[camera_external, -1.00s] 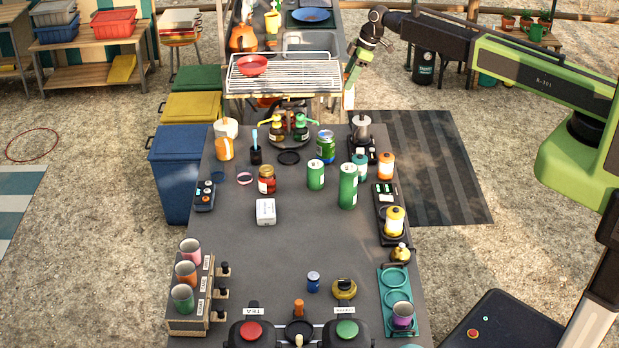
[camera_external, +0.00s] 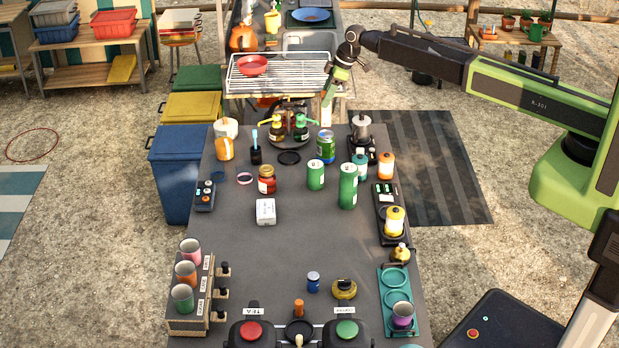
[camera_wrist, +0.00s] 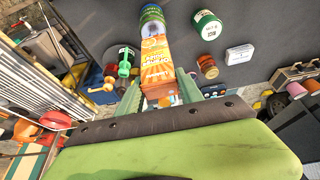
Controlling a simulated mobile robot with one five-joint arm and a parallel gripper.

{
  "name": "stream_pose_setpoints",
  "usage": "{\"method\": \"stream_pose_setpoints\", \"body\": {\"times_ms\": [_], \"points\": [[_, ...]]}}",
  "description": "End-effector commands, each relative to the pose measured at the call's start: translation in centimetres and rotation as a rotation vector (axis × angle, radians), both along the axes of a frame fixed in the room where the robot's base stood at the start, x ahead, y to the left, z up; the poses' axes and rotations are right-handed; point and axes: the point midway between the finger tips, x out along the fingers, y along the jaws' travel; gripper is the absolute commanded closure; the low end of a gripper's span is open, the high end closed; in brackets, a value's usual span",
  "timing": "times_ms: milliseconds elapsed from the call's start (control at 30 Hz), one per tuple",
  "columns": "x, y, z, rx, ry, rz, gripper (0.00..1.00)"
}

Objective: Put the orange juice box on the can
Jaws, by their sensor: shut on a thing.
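My gripper (camera_wrist: 158,92) is shut on the orange juice box (camera_wrist: 157,58), which sits between its two green fingers in the wrist view. In the external view my gripper (camera_external: 326,108) hangs over the far end of the dark table; the box is hard to make out there. A blue-and-green can (camera_external: 326,147) stands upright on the table, nearer the camera than my gripper. In the wrist view this can (camera_wrist: 151,17) shows just beyond the box's far end, partly covered by it. The box is above table height, apart from the can as far as I can tell.
A grill rack (camera_external: 284,73) lies behind. The table's middle is clear.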

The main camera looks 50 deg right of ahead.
Motion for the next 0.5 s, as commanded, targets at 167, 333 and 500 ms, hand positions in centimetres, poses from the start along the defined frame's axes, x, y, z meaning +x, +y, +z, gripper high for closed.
{"method": "stream_pose_setpoints", "body": {"times_ms": [167, 333, 500], "points": [[0.0, 0.0, -0.7, 0.0, 0.0, 0.0, 1.0], [0.0, 0.0, -3.8, 0.0, 0.0, 0.0, 1.0], [0.0, 0.0, -4.0, 0.0, 0.0, 0.0, 1.0]]}}
